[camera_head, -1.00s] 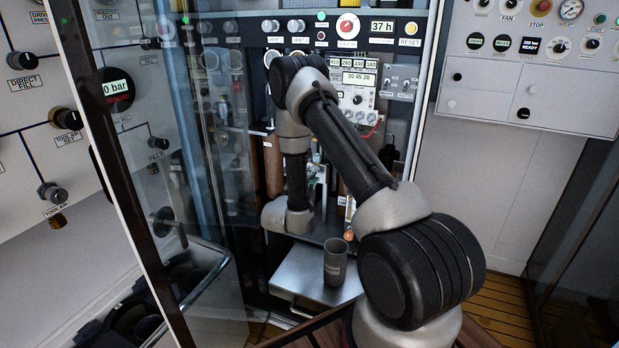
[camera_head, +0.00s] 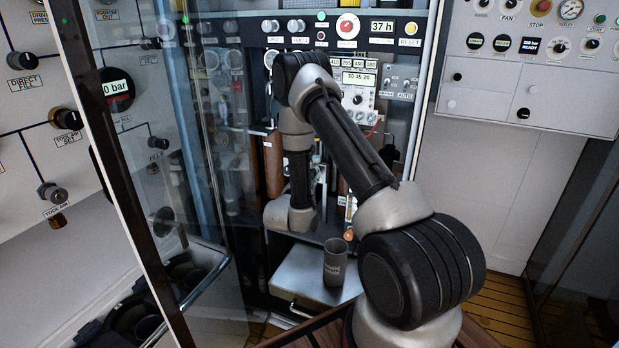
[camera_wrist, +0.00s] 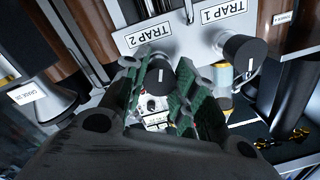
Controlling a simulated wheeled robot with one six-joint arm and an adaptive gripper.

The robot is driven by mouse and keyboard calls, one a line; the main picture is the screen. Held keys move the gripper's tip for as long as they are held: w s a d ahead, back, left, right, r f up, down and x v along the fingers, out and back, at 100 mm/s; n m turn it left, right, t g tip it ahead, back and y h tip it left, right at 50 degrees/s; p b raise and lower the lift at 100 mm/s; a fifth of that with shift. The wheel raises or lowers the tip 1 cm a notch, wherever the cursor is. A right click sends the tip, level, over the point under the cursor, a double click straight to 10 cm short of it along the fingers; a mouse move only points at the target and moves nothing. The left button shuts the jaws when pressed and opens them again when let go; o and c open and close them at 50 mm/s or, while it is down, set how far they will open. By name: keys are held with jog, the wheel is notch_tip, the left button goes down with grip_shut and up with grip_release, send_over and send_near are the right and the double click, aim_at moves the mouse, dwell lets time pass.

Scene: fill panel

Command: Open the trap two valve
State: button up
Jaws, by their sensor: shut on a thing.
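The trap two valve is a black round knob (camera_wrist: 159,78) with a white pointer line, just below the "TRAP 2" label (camera_wrist: 146,37) in the wrist view. The line stands about upright in the picture. My gripper (camera_wrist: 161,90) is shut on this knob, with one green-padded finger on its left and one on its right. The fingers hide the knob's sides. In the head view my arm reaches into the cabinet and hides the gripper and the valve.
A similar black knob (camera_wrist: 240,52) under the "TRAP 1" label (camera_wrist: 221,14) is close to my right finger. A glass door (camera_head: 215,180) stands left of my arm. A dark cup (camera_head: 335,262) stands on a metal shelf (camera_head: 300,272) below.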

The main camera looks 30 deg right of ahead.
jog(key=shift+a+f+n, duration=0.1)
jog(key=shift+a+n, duration=0.05)
jog(key=shift+n, duration=0.55)
jog(key=o, duration=1.1)
jog(key=shift+c, duration=0.2)
jog(key=v, duration=1.2)
